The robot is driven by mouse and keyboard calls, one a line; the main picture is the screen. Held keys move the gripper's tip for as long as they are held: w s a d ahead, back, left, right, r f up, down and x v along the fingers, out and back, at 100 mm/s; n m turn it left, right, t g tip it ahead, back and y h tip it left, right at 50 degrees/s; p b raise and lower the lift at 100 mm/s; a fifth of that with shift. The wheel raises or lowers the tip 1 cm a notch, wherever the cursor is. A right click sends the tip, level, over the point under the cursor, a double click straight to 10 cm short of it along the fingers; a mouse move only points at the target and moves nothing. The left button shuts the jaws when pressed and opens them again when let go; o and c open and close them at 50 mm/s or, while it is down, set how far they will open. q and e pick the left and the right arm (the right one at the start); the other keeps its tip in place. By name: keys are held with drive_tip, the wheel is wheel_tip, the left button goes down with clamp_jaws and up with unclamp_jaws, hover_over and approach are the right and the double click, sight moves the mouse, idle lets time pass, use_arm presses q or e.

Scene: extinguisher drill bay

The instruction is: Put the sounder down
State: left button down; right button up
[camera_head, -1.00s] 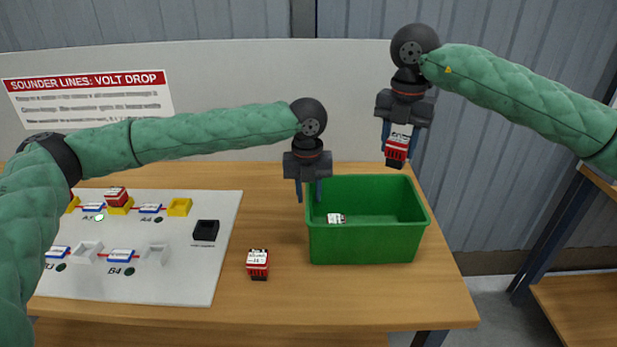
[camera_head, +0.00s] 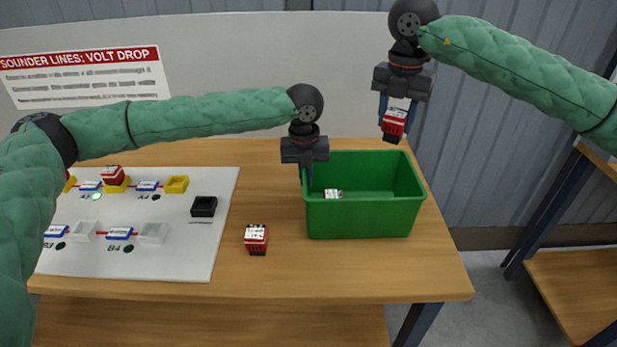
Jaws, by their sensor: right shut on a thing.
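My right gripper (camera_head: 395,117) is shut on a red and white sounder (camera_head: 395,122) with a black end pointing down. It holds the sounder in the air, above the back right part of the green bin (camera_head: 360,220) in the picture. A second red and white sounder (camera_head: 256,238) lies on the table left of the bin. Another sounder (camera_head: 333,194) is partly visible inside the bin. One more sounder (camera_head: 113,175) sits on a yellow holder on the white board. My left gripper (camera_head: 306,175) points down at the bin's left edge; its finger gap is unclear.
The white board (camera_head: 150,263) carries yellow holders, white holders, blue labels and a black holder (camera_head: 204,206). Bare wooden table (camera_head: 350,270) lies in front of the bin. A sign (camera_head: 85,77) is on the back panel. Another wooden surface (camera_head: 575,305) stands at right.

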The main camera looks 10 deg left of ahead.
wheel_tip(320, 180, down, 22)
drive_tip(key=n, duration=0.6)
drive_tip(key=shift+f, duration=0.1)
idle(0.5)
drive_tip(key=shift+f, duration=0.1)
drive_tip(key=o, duration=1)
